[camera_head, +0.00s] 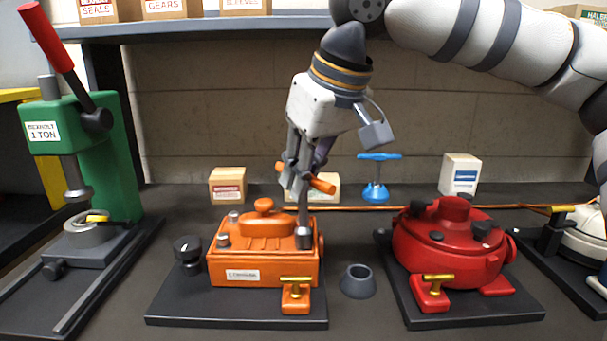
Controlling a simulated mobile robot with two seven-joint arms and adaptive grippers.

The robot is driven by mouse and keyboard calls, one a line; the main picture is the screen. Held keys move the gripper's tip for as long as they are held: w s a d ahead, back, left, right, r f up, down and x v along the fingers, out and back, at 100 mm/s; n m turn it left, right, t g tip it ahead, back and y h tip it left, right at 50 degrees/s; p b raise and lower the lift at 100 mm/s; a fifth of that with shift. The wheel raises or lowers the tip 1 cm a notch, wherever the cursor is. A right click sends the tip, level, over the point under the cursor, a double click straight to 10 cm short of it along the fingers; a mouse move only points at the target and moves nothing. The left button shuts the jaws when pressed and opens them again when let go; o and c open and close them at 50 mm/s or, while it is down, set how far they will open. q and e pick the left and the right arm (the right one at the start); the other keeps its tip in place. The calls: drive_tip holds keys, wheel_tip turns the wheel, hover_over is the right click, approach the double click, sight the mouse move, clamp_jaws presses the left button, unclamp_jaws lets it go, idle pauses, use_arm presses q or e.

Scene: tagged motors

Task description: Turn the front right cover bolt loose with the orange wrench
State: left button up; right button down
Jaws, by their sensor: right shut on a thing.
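The orange motor housing (237,272) stands on a dark base plate, with a raised orange cover (262,228) on top. Grey bolt heads show at its left corners, the front left one (223,240) and the back left one (234,216). My right gripper (303,182) is shut on the orange wrench (324,185), a T-handle with an upright grey shaft. The wrench's socket is down at the cover's front right corner and hides the bolt there. I cannot tell how far it is seated. My left gripper is not in view.
A red motor (447,251) stands to the right, with a dark cup (358,282) between the motors. A blue-handled tool (377,178) stands behind. A green press (105,150) is at the left. Small boxes (228,186) line the back, and a shelf (210,27) runs above.

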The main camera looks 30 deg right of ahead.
drive_tip(key=shift+r, duration=1.1)
drive_tip(key=shift+r, duration=2.45)
